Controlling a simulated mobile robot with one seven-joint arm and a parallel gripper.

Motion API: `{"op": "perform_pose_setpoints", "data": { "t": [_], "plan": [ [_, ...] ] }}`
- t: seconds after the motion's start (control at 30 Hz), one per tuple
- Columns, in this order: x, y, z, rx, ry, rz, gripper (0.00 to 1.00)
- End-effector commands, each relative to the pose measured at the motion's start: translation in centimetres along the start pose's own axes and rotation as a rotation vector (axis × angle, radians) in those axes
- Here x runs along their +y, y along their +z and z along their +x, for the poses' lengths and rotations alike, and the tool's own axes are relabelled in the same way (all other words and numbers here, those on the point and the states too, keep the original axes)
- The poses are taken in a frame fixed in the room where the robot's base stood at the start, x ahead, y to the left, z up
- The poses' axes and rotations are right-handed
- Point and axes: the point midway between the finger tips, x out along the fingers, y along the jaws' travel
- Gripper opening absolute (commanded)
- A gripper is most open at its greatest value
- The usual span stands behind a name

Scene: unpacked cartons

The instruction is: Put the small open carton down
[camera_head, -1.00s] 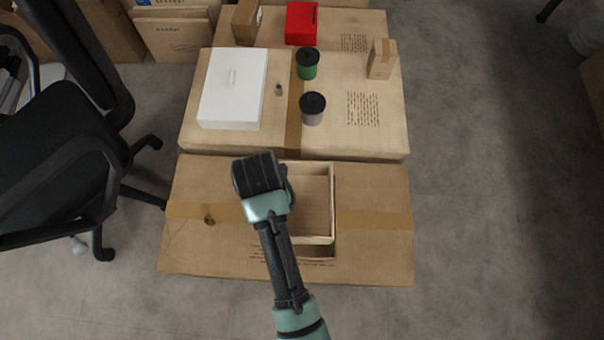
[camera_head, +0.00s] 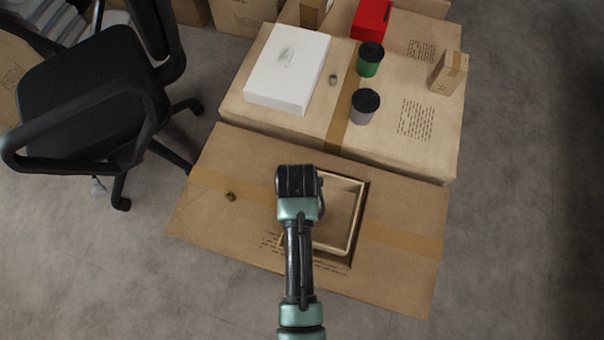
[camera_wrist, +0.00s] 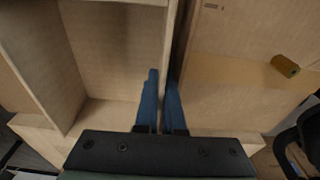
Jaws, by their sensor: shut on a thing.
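The small open carton (camera_head: 356,222) is a light-brown, empty, open-topped box over the large flat carton (camera_head: 400,283) in front. My gripper (camera_wrist: 163,78) is shut on one side wall of it; the carton's inside (camera_wrist: 115,45) fills the left of the wrist view. In the head view my wrist hides the fingertips and the carton's left part. The small carton looks about level, with a dark shadow along its right and front edges. I cannot tell whether its bottom touches the large carton.
A small brownish-green piece (camera_head: 231,196) lies on the large carton, left of my gripper. Behind, another big carton (camera_head: 290,125) bears a white box (camera_head: 287,70), two lidded cups, a red box and a small carton (camera_head: 449,72). An office chair (camera_head: 85,110) stands left.

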Motion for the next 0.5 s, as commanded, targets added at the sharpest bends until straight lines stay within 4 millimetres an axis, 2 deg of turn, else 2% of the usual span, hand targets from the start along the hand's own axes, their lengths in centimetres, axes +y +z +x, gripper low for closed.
{"op": "perform_pose_setpoints", "data": {
  "t": [0.33, 0.4, 0.5],
  "plan": [
    [-0.01, 0.05, 0.60, 0.000, 0.000, 0.000, 0.00],
    [-0.01, 0.06, 0.56, 0.000, 0.000, 0.000, 0.17],
    [-0.01, 0.06, 0.55, 0.000, 0.000, 0.000, 0.18]
  ]
}}
